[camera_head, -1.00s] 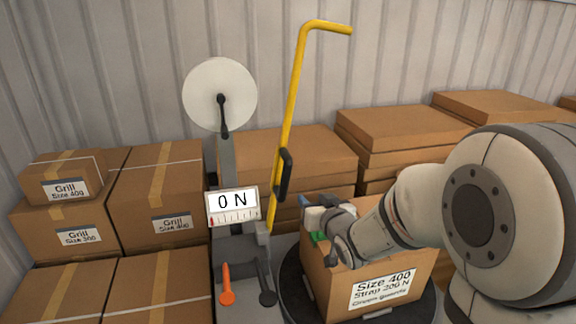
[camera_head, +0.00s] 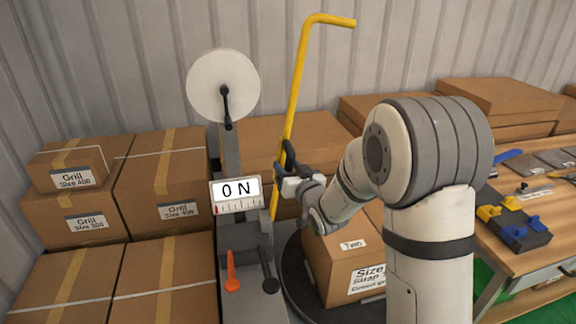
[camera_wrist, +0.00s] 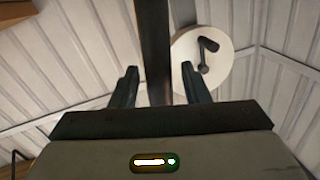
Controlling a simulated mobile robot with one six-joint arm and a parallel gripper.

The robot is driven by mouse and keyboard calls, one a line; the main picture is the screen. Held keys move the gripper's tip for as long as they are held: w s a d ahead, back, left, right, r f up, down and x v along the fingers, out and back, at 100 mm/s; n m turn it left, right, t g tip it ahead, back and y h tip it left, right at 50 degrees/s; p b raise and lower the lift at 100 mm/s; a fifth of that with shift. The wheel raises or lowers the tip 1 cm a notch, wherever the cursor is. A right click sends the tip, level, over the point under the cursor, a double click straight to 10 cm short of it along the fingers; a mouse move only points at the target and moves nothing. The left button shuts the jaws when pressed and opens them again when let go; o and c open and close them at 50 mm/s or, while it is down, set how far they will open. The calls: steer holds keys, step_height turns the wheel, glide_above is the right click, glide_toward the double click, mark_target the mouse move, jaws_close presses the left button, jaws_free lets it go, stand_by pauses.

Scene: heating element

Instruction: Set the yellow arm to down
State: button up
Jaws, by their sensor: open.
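The yellow arm (camera_head: 303,80) stands raised, nearly upright, its top end bent to the right. A black handle (camera_head: 288,158) sits partway down it, partly hidden by my gripper. My gripper (camera_head: 284,172) is at the handle in the head view. In the wrist view, its two dark fingers (camera_wrist: 160,88) are apart, with a dark bar (camera_wrist: 153,45), apparently the handle, running between them. A gap shows on each side of the bar, so the fingers are not closed on it.
A white strap reel (camera_head: 223,87) with a black crank stands left of the arm. Below are a "0 N" display (camera_head: 236,191), an orange lever (camera_head: 231,272) and a black lever (camera_head: 269,272). A labelled box (camera_head: 335,270) sits on a dark turntable. Cartons (camera_head: 85,215) fill the left.

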steer(key=shift+c, duration=0.2)
jaws_close()
steer(key=shift+a, duration=0.2)
steer(key=shift+d, duration=0.15)
steer(key=shift+f+b, duration=0.15)
steer(key=shift+b, duration=0.2)
